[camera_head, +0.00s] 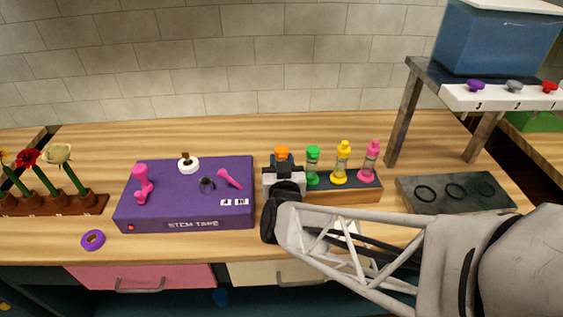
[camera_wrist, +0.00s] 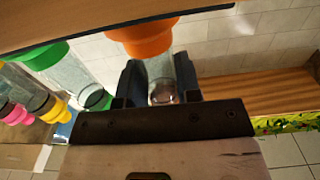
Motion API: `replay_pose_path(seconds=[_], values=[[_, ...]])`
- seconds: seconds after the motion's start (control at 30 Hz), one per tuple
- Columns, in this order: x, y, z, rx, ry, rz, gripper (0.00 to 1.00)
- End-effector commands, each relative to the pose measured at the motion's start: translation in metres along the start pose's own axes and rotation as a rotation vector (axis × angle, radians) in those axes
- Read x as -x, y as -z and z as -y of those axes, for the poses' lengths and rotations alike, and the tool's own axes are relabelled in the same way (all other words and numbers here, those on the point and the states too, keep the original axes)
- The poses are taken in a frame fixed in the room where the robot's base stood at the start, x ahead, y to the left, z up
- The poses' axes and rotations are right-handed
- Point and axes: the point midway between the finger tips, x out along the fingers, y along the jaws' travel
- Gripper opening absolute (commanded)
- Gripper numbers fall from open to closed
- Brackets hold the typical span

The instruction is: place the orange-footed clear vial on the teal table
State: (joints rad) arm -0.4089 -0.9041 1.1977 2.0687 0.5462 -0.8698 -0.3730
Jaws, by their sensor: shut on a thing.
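The orange-footed clear vial shows its orange end (camera_head: 282,152) above my gripper (camera_head: 284,178), at the left end of the vial row. In the wrist view the clear body of the orange-footed vial (camera_wrist: 159,68) is between the two dark fingers of my gripper (camera_wrist: 160,88), which is shut on it. Its orange end is at the top of that view. The gripper hides its lower part in the head view, so I cannot tell whether it touches the rack. I cannot pick out a clearly teal table; a dark grey-green slab with three rings (camera_head: 463,205) lies at right.
Green (camera_head: 313,165), yellow (camera_head: 341,163) and pink (camera_head: 369,162) vials stand close on the wooden rack (camera_head: 350,193). A purple stem tape box (camera_head: 185,212) is at left. A grey stand (camera_head: 400,115) with a blue tank (camera_head: 490,40) rises behind the slab.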

Motion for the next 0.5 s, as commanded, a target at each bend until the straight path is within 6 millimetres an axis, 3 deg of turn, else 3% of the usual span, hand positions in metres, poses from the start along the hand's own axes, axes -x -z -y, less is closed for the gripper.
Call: replay_pose_path(seconds=[0.37, 0.4, 0.5], values=[[-0.0002, -0.0045, 0.0001, 0.001, 0.000, -0.001, 0.00], [0.0000, -0.0048, 0.0001, 0.001, 0.000, -0.001, 0.36], [0.0000, -0.0048, 0.0000, 0.001, 0.000, -0.001, 0.52]])
